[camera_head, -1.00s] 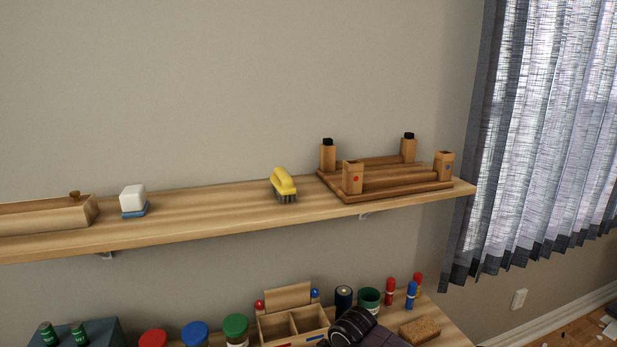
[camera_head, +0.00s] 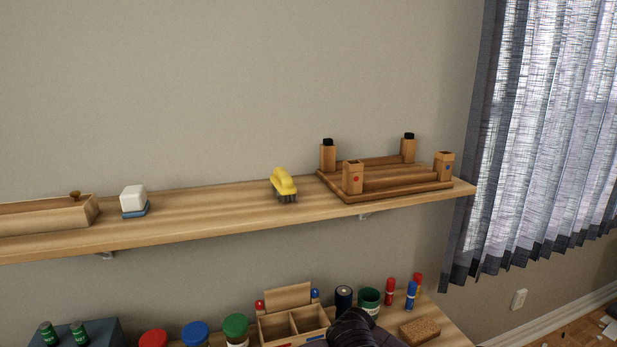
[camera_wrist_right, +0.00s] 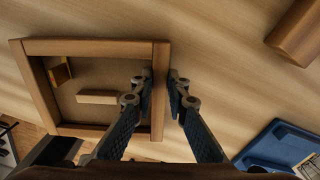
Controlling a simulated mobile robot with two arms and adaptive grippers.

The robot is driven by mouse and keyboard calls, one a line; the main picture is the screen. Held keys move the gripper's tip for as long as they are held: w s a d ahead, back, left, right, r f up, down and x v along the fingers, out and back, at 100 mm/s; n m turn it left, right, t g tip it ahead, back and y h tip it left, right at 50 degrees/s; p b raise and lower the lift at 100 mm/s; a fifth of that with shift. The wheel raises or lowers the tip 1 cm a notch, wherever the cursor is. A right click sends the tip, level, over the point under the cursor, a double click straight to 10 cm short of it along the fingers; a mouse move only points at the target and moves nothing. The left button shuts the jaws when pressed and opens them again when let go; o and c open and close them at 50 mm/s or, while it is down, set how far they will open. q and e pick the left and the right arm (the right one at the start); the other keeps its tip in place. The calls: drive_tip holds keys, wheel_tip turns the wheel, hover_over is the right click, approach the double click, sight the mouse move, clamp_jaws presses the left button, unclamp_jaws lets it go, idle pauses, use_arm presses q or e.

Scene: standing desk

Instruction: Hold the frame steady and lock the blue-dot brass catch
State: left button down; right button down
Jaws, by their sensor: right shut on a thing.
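In the right wrist view a wooden frame (camera_wrist_right: 95,47) lies on a light wooden surface. My right gripper (camera_wrist_right: 165,77) has one finger on each side of the frame's right rail and is shut on it. A brass-coloured piece (camera_wrist_right: 60,72) sits inside the frame at the upper left. A small pale wooden bar (camera_wrist_right: 97,97) lies inside, near the middle. No blue dot shows on the brass piece, and I cannot tell its lock state. The head view does not show this frame or my left gripper.
A blue tray (camera_wrist_right: 275,145) is at the lower right and a brown wooden block (camera_wrist_right: 298,32) at the upper right. In the head view, a wall shelf (camera_head: 220,208) holds a yellow brush (camera_head: 283,183) and a four-posted wooden stand (camera_head: 385,188). A divided box (camera_head: 293,325) stands below.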

use_arm(q)
drive_tip(key=shift+r, duration=0.35)
use_arm(e)
drive_tip(key=shift+w+d, duration=0.1)
drive_tip(key=shift+d, duration=0.05)
use_arm(q)
drive_tip(key=shift+s+f, duration=0.15)
drive_tip(key=shift+f, duration=2.9)
drive_tip(key=shift+w+d, duration=0.3)
drive_tip(key=shift+w, duration=0.15)
